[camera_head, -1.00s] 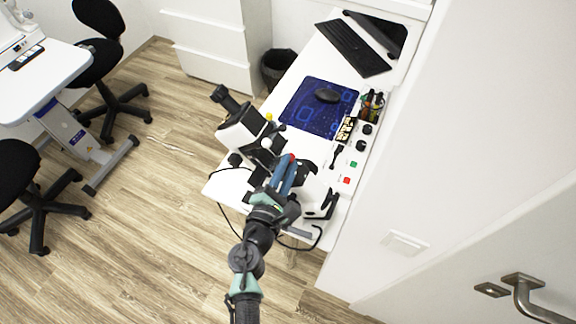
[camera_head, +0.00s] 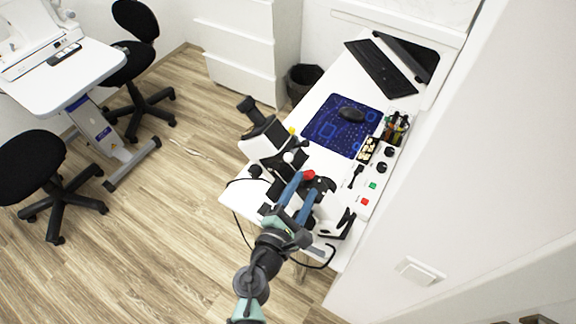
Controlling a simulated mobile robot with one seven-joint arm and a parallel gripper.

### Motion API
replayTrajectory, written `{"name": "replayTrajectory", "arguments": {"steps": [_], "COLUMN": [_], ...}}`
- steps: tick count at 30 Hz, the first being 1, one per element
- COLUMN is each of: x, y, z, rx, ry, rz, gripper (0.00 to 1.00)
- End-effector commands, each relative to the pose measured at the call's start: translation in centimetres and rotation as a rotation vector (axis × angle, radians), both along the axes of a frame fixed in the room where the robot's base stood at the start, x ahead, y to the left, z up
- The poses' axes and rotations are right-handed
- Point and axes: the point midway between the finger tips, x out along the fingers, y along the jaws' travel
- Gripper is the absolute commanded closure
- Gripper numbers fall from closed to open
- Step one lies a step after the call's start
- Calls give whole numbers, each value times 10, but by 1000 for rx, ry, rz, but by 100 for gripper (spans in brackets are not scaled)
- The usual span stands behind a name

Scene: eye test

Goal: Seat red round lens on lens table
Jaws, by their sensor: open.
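The red round lens (camera_head: 309,175) shows as a small red spot at the tips of my gripper. My gripper (camera_head: 302,182) has two blue fingers, which stand apart and reach over the near end of the white desk. The lens is right by the fingertips; I cannot tell if it touches them or what it rests on. A white and black optical instrument (camera_head: 268,140) with an eyepiece stands beside the gripper, to its left. The lens table cannot be told apart here; the fingers and dark instrument parts cover that area.
The white desk (camera_head: 327,78) also holds a blue mat (camera_head: 328,132) with a black mouse (camera_head: 351,114), a keyboard (camera_head: 380,68), a pen holder (camera_head: 394,128) and a panel with red and green buttons (camera_head: 368,193). A wall closes the right side. Open floor lies left.

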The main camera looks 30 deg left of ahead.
Motion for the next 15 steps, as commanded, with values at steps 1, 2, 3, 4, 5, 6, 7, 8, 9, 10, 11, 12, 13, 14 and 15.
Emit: {"name": "replayTrajectory", "arguments": {"steps": [1,2,3,4,5,6,7,8,9,10,11,12,13,14,15], "x": [-11,-17,-26,-32,-38,-47,-53,-58,-66,-71,-76,-82,-86,-90,-94], "y": [-1,-2,-2,-3,-3,-4,-4,-5,-6,-6,-7,-7,-8,-8,-8], "z": [-1,-1,0,1,1,2,3,4,4,5,6,7,8,8,9], "rx": [-1,-1,0,0,0,-1,0,0,0,0,-1,-1,-1,-1,-1], "ry": [2,2,3,3,4,3,3,3,3,2,2,2,2,1,1], "rz": [1,1,1,1,2,2,1,1,0,1,1,1,1,0,0], "gripper": [47,47,47,47,47,47,47,47,47,47,47,47,47,47,47]}}
